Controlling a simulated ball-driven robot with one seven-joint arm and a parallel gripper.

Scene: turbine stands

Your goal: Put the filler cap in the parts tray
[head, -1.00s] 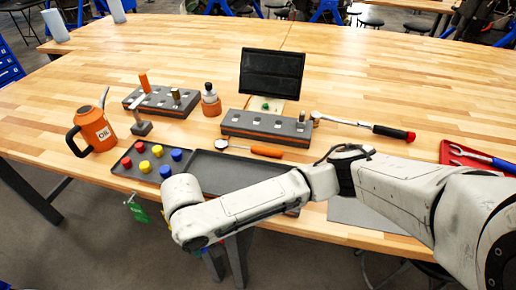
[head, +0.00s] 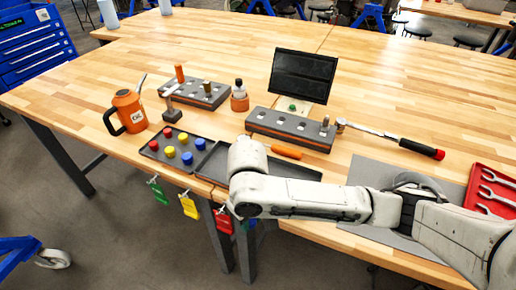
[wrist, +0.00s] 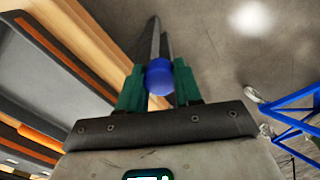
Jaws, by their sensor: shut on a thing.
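My gripper (wrist: 158,88) shows in the wrist view, its two green fingers shut on a round blue cap (wrist: 160,76). The floor lies beyond the fingertips and the wooden table edge is to the left. In the head view my arm's end hangs at the table's front edge, and the fingers and held cap are hidden. A shallow dark tray (head: 213,172) is partly covered by my arm and looks empty where it shows. Left of it, a second dark tray (head: 160,158) holds red, yellow and blue caps. I cannot tell which is the parts tray.
An orange oil can (head: 129,112) stands left of the trays. Grey blocks with holes (head: 290,128), an orange-based bottle (head: 239,97), a ratchet (head: 390,138) and a dark screen (head: 303,75) stand behind. Coloured tags (head: 189,207) hang at the front edge.

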